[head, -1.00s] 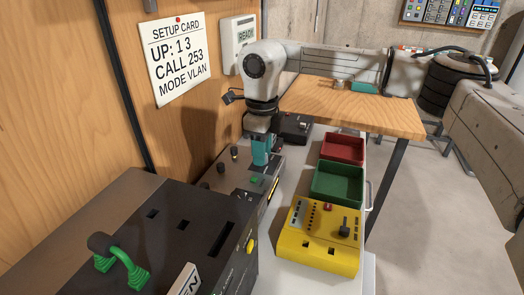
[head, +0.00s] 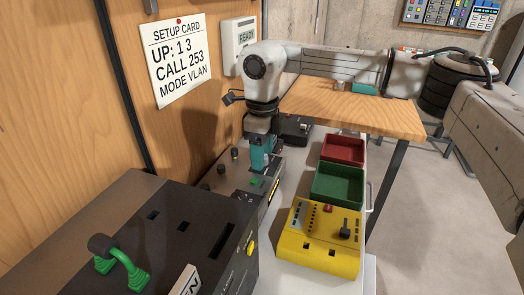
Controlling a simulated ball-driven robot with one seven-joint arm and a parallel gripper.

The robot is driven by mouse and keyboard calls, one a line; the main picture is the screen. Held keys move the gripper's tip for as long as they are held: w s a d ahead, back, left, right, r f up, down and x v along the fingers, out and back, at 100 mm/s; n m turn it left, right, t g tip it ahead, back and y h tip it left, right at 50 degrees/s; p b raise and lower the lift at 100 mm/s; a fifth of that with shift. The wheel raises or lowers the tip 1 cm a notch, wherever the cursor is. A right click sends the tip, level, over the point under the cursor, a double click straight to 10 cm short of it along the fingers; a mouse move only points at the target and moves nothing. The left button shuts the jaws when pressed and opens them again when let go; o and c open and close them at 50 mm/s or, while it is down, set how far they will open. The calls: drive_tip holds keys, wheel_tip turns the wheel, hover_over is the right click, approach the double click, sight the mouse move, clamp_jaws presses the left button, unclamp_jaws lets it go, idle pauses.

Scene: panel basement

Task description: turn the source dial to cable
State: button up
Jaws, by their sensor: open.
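A grey control panel (head: 218,180) with black knobs, a green button and a yellow-lit strip lies below my arm, left of the trays. One black knob (head: 235,153) stands at its far left, and another knob (head: 222,169) is nearer. A dark dial with white marks (head: 243,196) shows at the panel's near part. The labels are too small to read, so I cannot tell which is the source dial. My gripper (head: 260,168), with teal fingers, points down over the right part of the panel. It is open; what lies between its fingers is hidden.
A yellow control box (head: 318,262), a green tray (head: 338,184) and a red tray (head: 343,149) stand to the right. A setup card (head: 178,65) hangs on the wooden wall, beside a READY display (head: 246,37).

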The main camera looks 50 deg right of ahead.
wheel_tip(320, 180, up, 11)
idle(0.4)
drive_tip(key=shift+f, duration=0.2)
idle(0.4)
